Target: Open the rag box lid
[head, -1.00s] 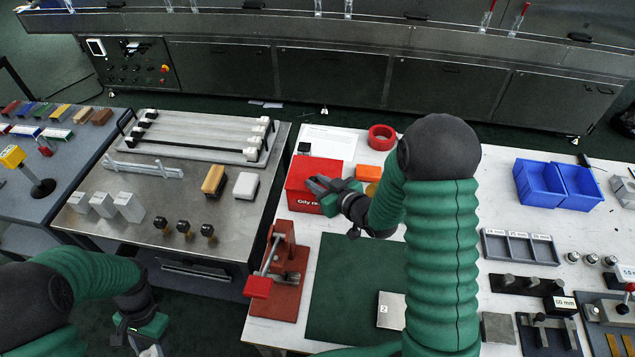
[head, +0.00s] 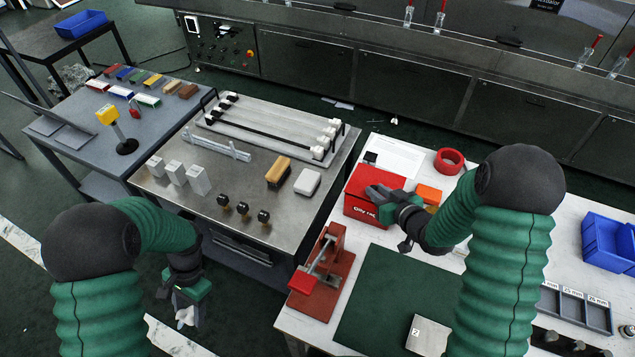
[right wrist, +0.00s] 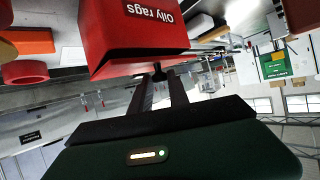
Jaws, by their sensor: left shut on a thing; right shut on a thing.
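The red rag box (head: 363,205), labelled "Oily rags", stands on the white table in the head view. Its lid looks shut from above. In the right wrist view the box (right wrist: 130,42) appears upside down above the fingers. My left gripper (head: 183,308) hangs low in front of the steel bench, shut on a small whitish thing (head: 186,319) that is partly hidden.
An orange block (head: 429,194) and a red tape roll (head: 449,161) lie close to the box. A red clamp fixture (head: 321,275) and a green mat (head: 395,297) are in front of it. The steel bench (head: 235,185) is at left. Blue bins (head: 606,241) stand at right.

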